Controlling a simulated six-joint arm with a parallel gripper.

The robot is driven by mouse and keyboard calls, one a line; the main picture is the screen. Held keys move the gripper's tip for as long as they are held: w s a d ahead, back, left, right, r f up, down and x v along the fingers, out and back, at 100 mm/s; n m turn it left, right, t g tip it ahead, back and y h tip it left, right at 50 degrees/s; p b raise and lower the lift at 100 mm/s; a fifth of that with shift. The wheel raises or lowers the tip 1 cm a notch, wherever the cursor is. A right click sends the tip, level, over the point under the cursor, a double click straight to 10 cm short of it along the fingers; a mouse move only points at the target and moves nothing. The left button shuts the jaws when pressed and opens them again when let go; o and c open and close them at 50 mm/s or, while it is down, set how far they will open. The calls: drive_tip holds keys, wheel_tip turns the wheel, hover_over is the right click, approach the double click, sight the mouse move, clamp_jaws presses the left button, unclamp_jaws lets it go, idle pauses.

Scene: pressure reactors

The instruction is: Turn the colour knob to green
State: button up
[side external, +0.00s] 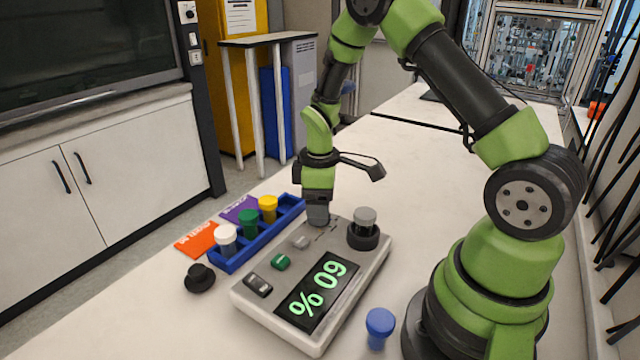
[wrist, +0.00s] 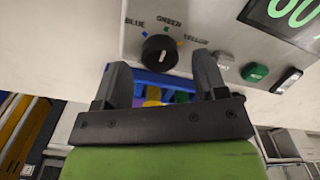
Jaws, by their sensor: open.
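The colour knob (wrist: 159,52) is a round black dial on the grey control box (side external: 370,285), with BLUE, GREEN and YELLOW labels around it in the wrist view. Small blue, green and yellow marks sit by the labels. I cannot tell which mark the knob points to. My gripper (wrist: 163,75) is open and points at the box, with one finger on each side of the knob's lower edge in that view. No grip on the knob shows. In the side external view my gripper (side external: 318,214) is low at the box's far end and hides the knob.
The box carries a green-lit display (side external: 318,290), a green button (side external: 281,262), a rocker switch (side external: 258,285) and a grey-capped vial (side external: 365,217) in a black holder. A blue rack (side external: 235,262) with capped vials stands close left. A blue-capped vial (side external: 379,326) stands in front.

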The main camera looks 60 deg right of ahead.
wheel_tip(320, 180, up, 8)
idle(0.5)
